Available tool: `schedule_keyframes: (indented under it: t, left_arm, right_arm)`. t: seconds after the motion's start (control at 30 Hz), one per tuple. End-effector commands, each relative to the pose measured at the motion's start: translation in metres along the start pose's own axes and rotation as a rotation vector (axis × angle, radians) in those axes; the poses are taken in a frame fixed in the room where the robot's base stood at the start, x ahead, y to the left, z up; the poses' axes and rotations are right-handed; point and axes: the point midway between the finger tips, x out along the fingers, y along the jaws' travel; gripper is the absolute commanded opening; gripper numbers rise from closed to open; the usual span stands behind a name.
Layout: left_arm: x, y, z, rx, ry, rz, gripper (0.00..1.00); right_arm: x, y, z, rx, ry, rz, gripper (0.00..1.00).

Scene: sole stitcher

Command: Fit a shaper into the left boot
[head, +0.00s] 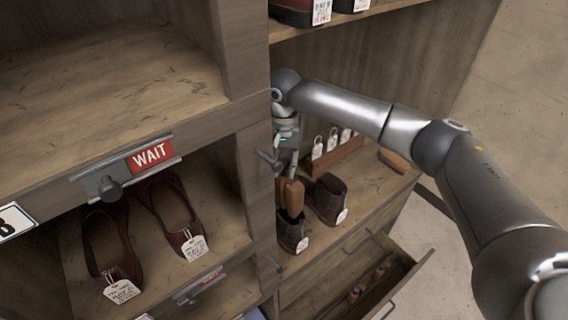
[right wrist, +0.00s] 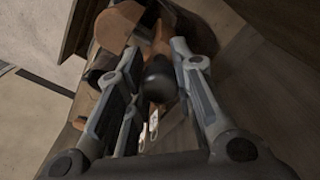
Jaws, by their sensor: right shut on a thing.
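The left boot (head: 290,232), dark brown with a white tag, stands upright on the lower right shelf. The right boot (head: 327,198) stands close beside it, slightly behind and to the right. A wooden shaper (head: 293,196) rises upright from the left boot's opening; its lower end is hidden inside or behind the rim, so its depth cannot be told. My right gripper (head: 287,174) is above it, shut on the shaper. In the right wrist view the shaper's dark knob (right wrist: 158,80) lies between the fingers. My left gripper is out of view.
An open drawer (head: 393,292) below holds several dark and wooden items. A wooden rack with tags (head: 336,156) stands behind the boots. A brown block (head: 394,160) lies near the shelf's right end. A cabinet upright (head: 257,180) is close left of the gripper. Red shoes (head: 172,212) sit left.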

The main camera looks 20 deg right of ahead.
Motion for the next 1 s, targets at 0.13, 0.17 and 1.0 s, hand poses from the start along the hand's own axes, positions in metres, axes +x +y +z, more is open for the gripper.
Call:
schedule_keyframes:
  t: [0.13, 0.17, 1.0]
  left_arm:
    - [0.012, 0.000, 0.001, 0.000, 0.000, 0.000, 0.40]
    - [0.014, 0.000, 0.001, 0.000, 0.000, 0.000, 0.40]
    - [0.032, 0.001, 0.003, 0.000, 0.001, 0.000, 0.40]
  right_arm:
    - [0.010, 0.000, 0.000, 0.000, 0.002, -0.001, 0.00]
    - [0.011, 0.000, 0.000, 0.000, 0.002, -0.001, 0.00]
    - [0.056, 0.002, 0.003, 0.000, 0.000, -0.001, 0.00]
